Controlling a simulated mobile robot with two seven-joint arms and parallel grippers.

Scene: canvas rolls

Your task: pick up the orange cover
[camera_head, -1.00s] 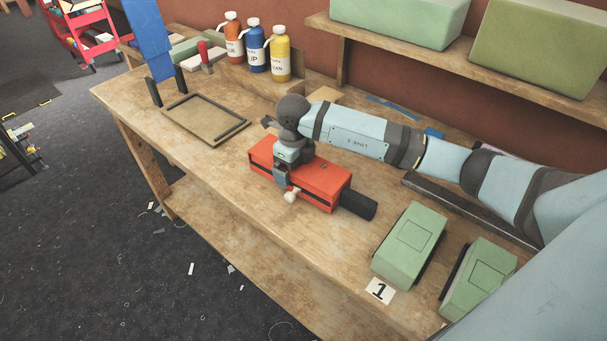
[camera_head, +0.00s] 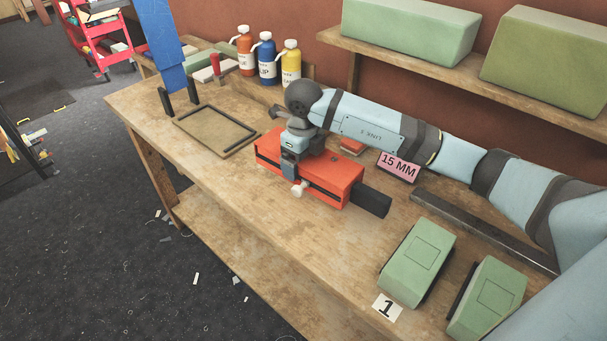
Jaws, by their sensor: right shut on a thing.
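The orange cover (camera_head: 335,182) is a boxy red-orange piece with a dark band and a thick black stub at its right end. It is in the middle of the head view, over the wooden bench (camera_head: 275,240). My right gripper (camera_head: 296,172) comes down on it from above and is shut on it near its middle. A small pale knob shows at the cover's front, just below the gripper. The cover's underside is hidden, so the gap to the bench is hard to judge.
A dark-edged tray (camera_head: 217,131) lies left of the cover. Bottles (camera_head: 265,62) stand at the back. A pink "15 MM" label (camera_head: 398,166) shows behind the cover. Two green blocks (camera_head: 417,262) lie at front right, near a "1" card (camera_head: 387,306). A shelf (camera_head: 470,72) runs above.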

